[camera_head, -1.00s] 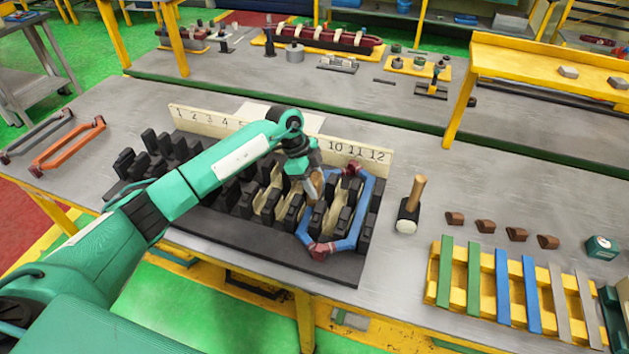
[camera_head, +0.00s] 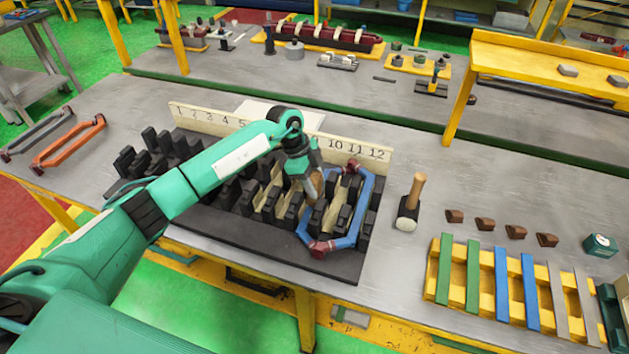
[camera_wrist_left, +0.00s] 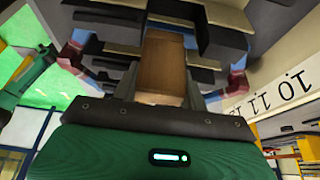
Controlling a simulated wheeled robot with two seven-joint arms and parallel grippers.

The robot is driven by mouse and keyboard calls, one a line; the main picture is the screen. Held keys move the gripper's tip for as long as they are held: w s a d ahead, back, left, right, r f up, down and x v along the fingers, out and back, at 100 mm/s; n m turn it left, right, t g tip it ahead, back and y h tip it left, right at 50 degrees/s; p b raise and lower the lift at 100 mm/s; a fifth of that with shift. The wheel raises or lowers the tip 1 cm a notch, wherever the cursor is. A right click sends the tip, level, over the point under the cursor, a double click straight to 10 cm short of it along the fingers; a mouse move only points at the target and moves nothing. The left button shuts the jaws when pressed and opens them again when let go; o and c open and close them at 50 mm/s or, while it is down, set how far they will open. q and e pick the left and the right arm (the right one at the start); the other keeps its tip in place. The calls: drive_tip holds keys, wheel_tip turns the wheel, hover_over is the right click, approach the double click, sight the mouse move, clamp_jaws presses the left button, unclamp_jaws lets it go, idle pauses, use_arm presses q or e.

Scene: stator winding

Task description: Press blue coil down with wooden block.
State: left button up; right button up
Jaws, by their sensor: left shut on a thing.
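The blue coil (camera_head: 367,205), a six-sided loop with dark red wrapped ends, sits around black teeth at the right end of the stator block (camera_head: 290,262). My left gripper (camera_head: 314,190) is over the coil's left side, pointing down. It is shut on a wooden block (camera_wrist_left: 162,68), which shows in the left wrist view between the fingers. The block's far end is down among the teeth, near the coil. Blue parts of the coil (camera_wrist_left: 80,38) show on both sides of the block. Whether block and coil touch is hidden. My right gripper is not in view.
A numbered board (camera_head: 350,150) stands along the stator's back edge. A mallet (camera_head: 410,205) stands to the right. A yellow rack (camera_head: 487,300) with coloured strips and several brown blocks lie further right. Two more coils (camera_head: 70,142) lie at the far left.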

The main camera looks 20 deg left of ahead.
use_arm(q)
drive_tip(key=shift+f, duration=0.1)
wheel_tip(320, 180, up, 12)
drive_tip(key=p, duration=0.9)
drive_tip(key=shift+f, duration=0.15)
